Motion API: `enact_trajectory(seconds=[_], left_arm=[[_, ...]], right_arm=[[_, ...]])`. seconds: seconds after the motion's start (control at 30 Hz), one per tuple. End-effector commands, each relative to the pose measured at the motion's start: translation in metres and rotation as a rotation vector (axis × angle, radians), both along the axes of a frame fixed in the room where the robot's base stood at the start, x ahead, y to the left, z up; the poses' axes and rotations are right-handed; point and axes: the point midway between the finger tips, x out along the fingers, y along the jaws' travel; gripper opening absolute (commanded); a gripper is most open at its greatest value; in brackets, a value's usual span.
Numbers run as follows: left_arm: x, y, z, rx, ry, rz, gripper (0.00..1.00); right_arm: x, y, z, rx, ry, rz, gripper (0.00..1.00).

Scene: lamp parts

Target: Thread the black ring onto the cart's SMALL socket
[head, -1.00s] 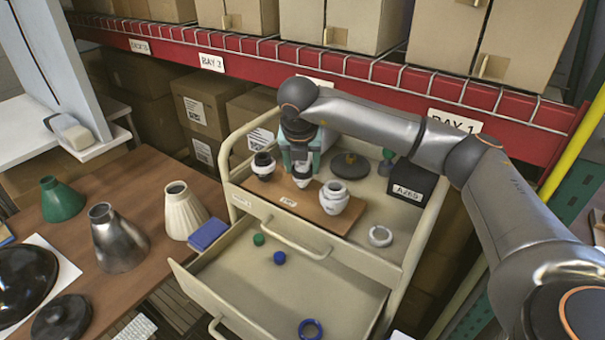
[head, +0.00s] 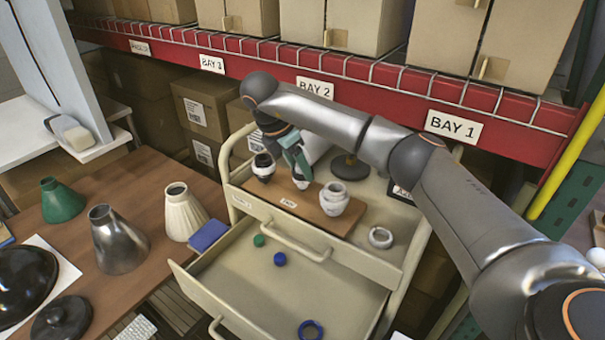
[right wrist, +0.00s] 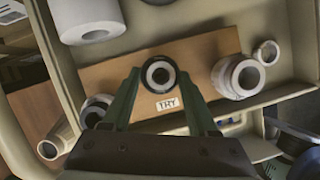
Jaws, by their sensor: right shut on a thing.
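My right gripper (head: 299,170) is tilted over the middle, small white socket (head: 300,183) on the cart's wooden board. In the right wrist view, its fingertips (right wrist: 160,76) are shut on the black ring (right wrist: 151,69), which shows as a dark band around a pale centre with a dark hole. The ring is lined up with the small socket; how far down it sits I cannot tell, as the fingers hide it in the head view. A black-and-white socket (head: 263,168) stands left of it and a larger white socket (head: 333,199) right. My left gripper is not in view.
A white ring (head: 381,237) lies on the cart top (head: 392,257). A dark round base (head: 350,167) stands behind. The open drawer (head: 270,299) holds a blue ring (head: 311,330) and small green and blue pieces. Lampshades stand on the table (head: 142,200) at left.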

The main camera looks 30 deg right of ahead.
Motion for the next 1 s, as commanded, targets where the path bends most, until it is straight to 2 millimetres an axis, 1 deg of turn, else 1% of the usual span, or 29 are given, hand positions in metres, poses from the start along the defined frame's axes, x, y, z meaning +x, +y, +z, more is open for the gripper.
enact_trajectory(seconds=[0.03,0.13,0.2,0.33,0.37,0.63,0.67,0.9,1.0], left_arm=[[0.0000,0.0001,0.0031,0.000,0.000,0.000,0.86],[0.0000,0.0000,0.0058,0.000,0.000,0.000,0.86],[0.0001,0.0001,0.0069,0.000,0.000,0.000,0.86],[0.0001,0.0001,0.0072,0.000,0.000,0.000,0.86],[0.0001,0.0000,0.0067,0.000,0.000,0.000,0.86],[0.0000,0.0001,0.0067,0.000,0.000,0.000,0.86],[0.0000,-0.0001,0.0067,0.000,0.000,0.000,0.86],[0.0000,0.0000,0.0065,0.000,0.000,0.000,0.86],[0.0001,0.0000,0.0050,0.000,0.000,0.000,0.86]], right_arm=[[0.0010,0.0009,0.0007,0.001,0.003,-0.072,0.00],[0.0019,0.0007,0.0006,0.000,0.003,-0.196,0.00],[0.0024,0.0002,0.0003,0.000,0.002,-0.255,0.00],[0.0027,-0.0001,-0.0007,-0.001,0.000,-0.301,0.00],[0.0026,-0.0003,-0.0009,-0.001,0.000,-0.299,0.63],[0.0027,-0.0002,-0.0009,-0.001,0.000,-0.294,0.93],[0.0027,-0.0002,-0.0008,-0.001,0.000,-0.294,0.94],[0.0029,0.0002,-0.0001,0.000,-0.001,-0.293,0.94],[0.0040,0.0025,0.0053,0.000,-0.002,-0.292,0.94]])
